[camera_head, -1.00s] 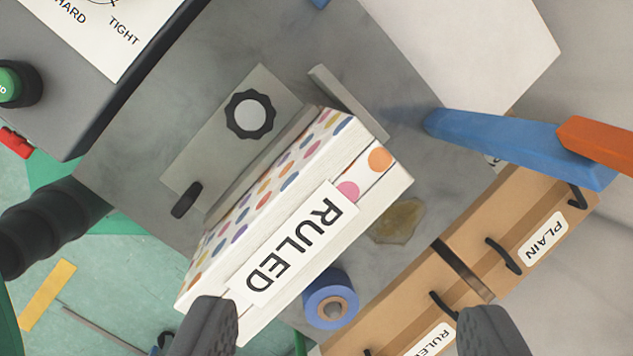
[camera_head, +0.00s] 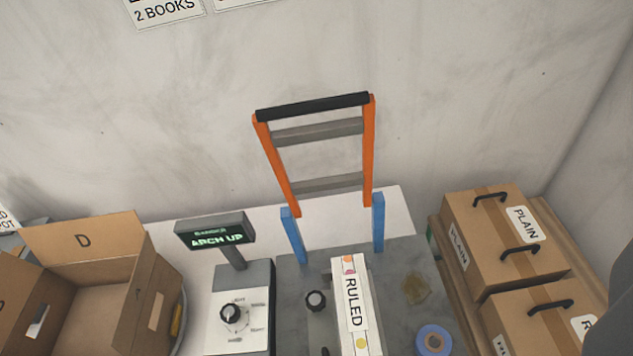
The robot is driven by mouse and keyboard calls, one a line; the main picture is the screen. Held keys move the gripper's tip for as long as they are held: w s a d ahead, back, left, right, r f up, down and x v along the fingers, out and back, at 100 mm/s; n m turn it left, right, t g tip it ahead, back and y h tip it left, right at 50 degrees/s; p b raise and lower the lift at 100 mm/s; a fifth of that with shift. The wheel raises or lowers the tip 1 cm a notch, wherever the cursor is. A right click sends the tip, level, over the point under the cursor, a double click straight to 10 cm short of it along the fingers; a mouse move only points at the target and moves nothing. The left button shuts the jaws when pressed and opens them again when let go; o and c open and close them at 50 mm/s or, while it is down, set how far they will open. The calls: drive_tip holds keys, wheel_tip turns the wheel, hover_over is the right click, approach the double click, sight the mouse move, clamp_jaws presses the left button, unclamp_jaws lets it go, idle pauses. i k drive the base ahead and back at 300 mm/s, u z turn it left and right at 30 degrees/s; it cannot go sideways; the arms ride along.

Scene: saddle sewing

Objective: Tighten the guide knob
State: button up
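The guide knob (camera_head: 316,301) is black with a pale centre. It sits on the guide beside the left face of a standing book stack with a "RULED" label (camera_head: 353,302). The stack is on the grey work surface (camera_head: 403,262), below an orange and blue lever frame (camera_head: 369,150). I cannot tell from here how tight the knob is. My gripper's two fingertips do not show clearly. A dark grey shape at the right edge may be part of my gripper or arm. Nothing of mine touches the knob in this view.
A control box with a dial (camera_head: 233,314) stands left of the knob, under a screen (camera_head: 215,233) reading "ARCH UP". Cartons labelled PLAIN (camera_head: 505,235) are at right. Blue tape (camera_head: 433,341) lies near the front.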

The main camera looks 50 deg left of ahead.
sight(315, 301)
drive_tip(key=u, duration=1)
drive_tip(key=k, duration=0.4)
drive_tip(key=u, duration=0.05)
drive_tip(key=i, duration=0.4)
drive_tip(key=z, duration=0.05)
